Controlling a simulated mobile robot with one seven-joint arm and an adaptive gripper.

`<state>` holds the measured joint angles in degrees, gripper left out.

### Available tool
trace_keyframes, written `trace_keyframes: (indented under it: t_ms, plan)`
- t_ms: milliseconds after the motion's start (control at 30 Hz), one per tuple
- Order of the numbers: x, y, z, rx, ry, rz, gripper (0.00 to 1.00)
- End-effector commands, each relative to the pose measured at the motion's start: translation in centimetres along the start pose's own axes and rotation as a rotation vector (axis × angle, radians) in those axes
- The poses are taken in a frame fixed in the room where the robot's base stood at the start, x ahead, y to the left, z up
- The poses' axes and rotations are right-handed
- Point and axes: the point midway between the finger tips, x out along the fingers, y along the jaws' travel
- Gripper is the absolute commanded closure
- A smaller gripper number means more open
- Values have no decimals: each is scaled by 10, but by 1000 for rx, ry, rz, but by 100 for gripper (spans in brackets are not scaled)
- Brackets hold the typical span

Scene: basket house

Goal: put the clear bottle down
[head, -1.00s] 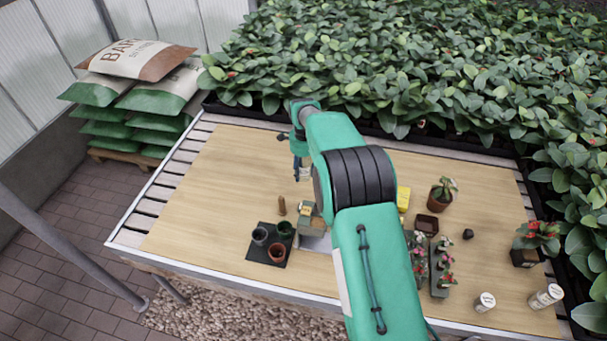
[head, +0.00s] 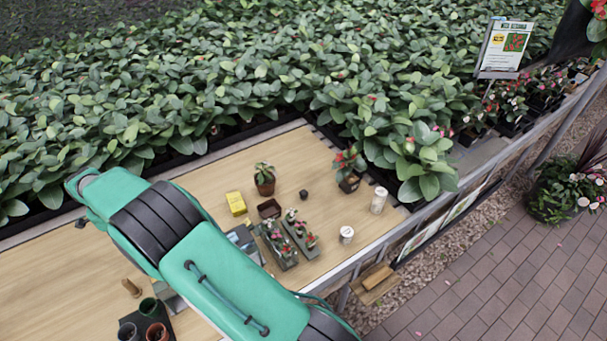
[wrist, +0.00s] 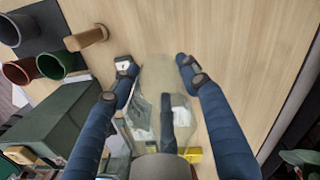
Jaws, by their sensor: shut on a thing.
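The clear bottle (wrist: 155,88) is see-through and sits between the two blue fingers of my gripper (wrist: 155,72) in the wrist view. My gripper is shut on it. The wooden tabletop (wrist: 225,35) lies beyond the bottle. I cannot tell whether the bottle touches the table. In the head view my arm shows at the lower left, and the gripper and bottle are out of sight. The bare tabletop (head: 60,270) also shows there.
Dark, terracotta and green pots (head: 156,332) stand on a dark tray near a small wooden peg (head: 131,287). A yellow block (head: 236,203), a potted plant (head: 264,180), flower trays (head: 299,235) and white canisters (head: 378,200) stand to the right. Dense plants (head: 230,90) border the table's back.

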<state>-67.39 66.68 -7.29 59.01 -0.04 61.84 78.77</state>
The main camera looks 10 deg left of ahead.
Motion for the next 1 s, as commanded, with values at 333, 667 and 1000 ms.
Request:
trace_keyframes:
  t_ms: [333, 667, 1000]
  plan:
    - [-46, -1, 0, 0, 1, -5, 80]
    - [-49, 14, -71, 18, 1, -1, 80]
    - [-48, 54, -201, 44, 3, -1, 80]
